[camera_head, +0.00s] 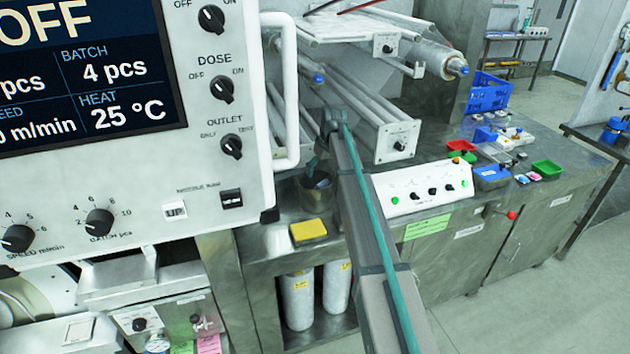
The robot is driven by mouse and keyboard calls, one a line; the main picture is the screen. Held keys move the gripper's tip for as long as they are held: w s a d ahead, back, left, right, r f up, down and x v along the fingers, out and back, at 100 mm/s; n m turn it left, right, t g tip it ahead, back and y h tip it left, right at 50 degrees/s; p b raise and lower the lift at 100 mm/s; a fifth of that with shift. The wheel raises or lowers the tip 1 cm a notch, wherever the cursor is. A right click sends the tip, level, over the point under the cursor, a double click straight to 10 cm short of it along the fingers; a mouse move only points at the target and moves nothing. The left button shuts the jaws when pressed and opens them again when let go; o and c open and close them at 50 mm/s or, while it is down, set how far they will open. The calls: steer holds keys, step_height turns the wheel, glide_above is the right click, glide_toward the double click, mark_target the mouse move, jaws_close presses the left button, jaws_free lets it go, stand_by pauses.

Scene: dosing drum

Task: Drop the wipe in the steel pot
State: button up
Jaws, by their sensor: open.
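The steel pot (318,200) stands on the steel counter, left of my arm, dark and partly hidden. My gripper (311,174) is at the far end of my arm, small and dark, pointing down at the pot's mouth. Its jaws are open, but the fingertips are hard to make out. A flat yellow pad (308,231) lies on the counter just in front of the pot. I cannot tell whether this pad is the wipe. No other wipe shows clearly, and the inside of the pot is mostly hidden.
A white control box (422,192) stands right of my arm. Behind are metal rollers (372,118). A large control panel (225,110) fills the left. Small coloured trays (492,172) and a blue crate (487,95) are at right. White cylinders (297,298) stand below the counter.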

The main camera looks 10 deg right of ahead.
steer(key=v, duration=1)
steer(key=shift+r, duration=0.3)
steer(key=shift+s, duration=0.15)
